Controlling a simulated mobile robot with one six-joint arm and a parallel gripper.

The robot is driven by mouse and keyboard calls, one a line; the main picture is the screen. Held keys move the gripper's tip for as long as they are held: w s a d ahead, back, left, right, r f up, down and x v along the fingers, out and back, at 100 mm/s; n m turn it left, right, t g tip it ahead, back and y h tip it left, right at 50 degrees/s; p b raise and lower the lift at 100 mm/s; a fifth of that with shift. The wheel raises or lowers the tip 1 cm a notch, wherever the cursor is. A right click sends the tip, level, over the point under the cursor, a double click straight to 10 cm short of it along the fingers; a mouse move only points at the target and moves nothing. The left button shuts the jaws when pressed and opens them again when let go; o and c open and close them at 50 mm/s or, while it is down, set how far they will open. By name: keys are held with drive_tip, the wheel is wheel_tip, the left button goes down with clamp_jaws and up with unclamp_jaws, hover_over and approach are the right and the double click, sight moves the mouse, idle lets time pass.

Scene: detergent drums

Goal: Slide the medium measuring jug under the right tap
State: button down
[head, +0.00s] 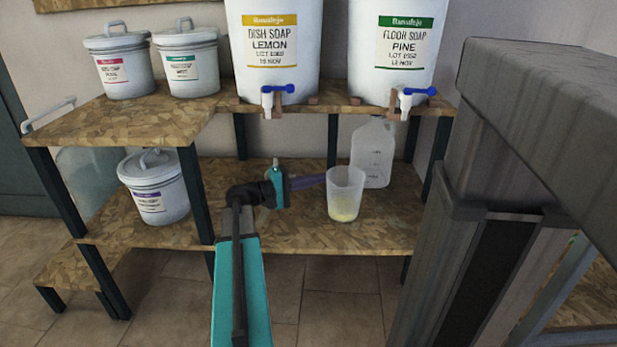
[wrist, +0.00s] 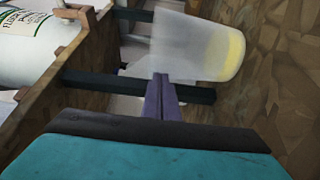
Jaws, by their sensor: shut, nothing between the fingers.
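A translucent, tapered jug (head: 345,188) with a little yellow stuff in the bottom stands upright on the lower shelf; it also shows in the wrist view (wrist: 195,48). A larger clear jug (head: 374,148) with graduation marks stands behind it to the right. I take the front one as the medium jug, but cannot be sure. The right tap (head: 407,98), with a blue lever, is on the pine drum above and to the right. My gripper (head: 322,179) is shut and empty, its purple fingertips (wrist: 161,80) at the front jug's left side. Contact cannot be told.
The lemon drum (head: 275,45) with the left tap (head: 268,98) and the pine drum (head: 392,50) stand on the upper shelf (head: 150,120). A lidded bucket (head: 154,190) is on the lower shelf at left. A large grey post (head: 480,230) blocks the right. Lower shelf (head: 385,225) is clear right of the jug.

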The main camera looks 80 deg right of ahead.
sight(352, 190)
drive_tip(key=s+a+p, duration=0.1)
drive_tip(key=s+a, duration=0.2)
drive_tip(key=s, duration=1.2)
drive_tip(key=shift+a+p, duration=0.2)
drive_tip(key=shift+p, duration=0.1)
drive_tip(key=shift+w+d, duration=0.1)
drive_tip(key=shift+w, duration=0.3)
drive_tip(key=shift+w+r, duration=0.15)
drive_tip(key=shift+r, duration=0.05)
wheel_tip(352, 190, up, 5)
drive_tip(key=p, duration=0.2)
drive_tip(key=s+a+p, duration=0.2)
drive_tip(key=s, duration=0.8)
drive_tip(key=s+a+p, duration=0.2)
drive_tip(key=s, duration=0.8)
drive_tip(key=shift+s+a+f, duration=0.2)
drive_tip(key=shift+s+a, duration=0.1)
drive_tip(key=shift+s, duration=0.05)
